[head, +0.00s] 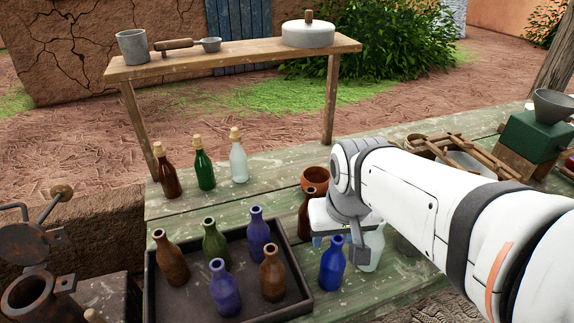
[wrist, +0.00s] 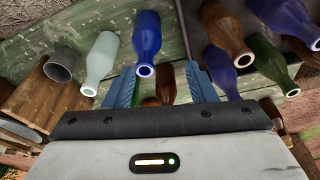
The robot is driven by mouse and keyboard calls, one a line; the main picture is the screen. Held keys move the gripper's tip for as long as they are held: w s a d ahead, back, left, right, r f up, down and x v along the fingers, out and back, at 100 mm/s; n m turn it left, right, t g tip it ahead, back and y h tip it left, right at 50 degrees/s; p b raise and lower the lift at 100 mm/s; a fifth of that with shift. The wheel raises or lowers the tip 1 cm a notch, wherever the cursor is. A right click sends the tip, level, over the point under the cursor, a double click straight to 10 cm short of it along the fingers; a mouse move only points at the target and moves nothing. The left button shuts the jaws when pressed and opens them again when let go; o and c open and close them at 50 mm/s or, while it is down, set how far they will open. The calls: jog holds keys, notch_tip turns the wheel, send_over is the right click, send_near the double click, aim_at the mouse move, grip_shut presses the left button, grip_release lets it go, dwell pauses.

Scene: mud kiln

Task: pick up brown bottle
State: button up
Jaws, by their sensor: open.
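Several brown bottles are in view. One brown bottle (head: 305,214) stands on the green table just left of my gripper (head: 326,224), which partly hides it. In the wrist view, a brown bottle (wrist: 166,86) shows between the two blue fingers of my gripper (wrist: 158,74), its lower part hidden by the gripper body. My gripper is open, and I cannot tell whether a finger touches the bottle. Two more brown bottles stand in the dark tray, one at its left (head: 171,258) and one at its right (head: 272,274). A corked dark brown bottle (head: 167,175) stands farther back.
A blue bottle (head: 332,264) and a pale bottle (head: 373,250) stand close to my gripper. The dark tray (head: 296,268) also holds green and blue bottles. A terracotta bowl (head: 315,177) sits behind. A raised wooden shelf (head: 235,60) crosses the back.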

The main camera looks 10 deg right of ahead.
jog(key=w+m+g+p, duration=0.3)
jog(key=w+m+p, duration=0.25)
jog(key=w, duration=1.55)
notch_tip(320, 180, down, 8)
jog(key=p, duration=0.1)
jog(key=shift+s+d+m, duration=0.15)
jog(key=shift+s+m, duration=0.1)
jog(key=shift+m, duration=0.2)
jog(key=shift+f, duration=0.1)
jog(key=shift+c, duration=0.4)
grip_shut()
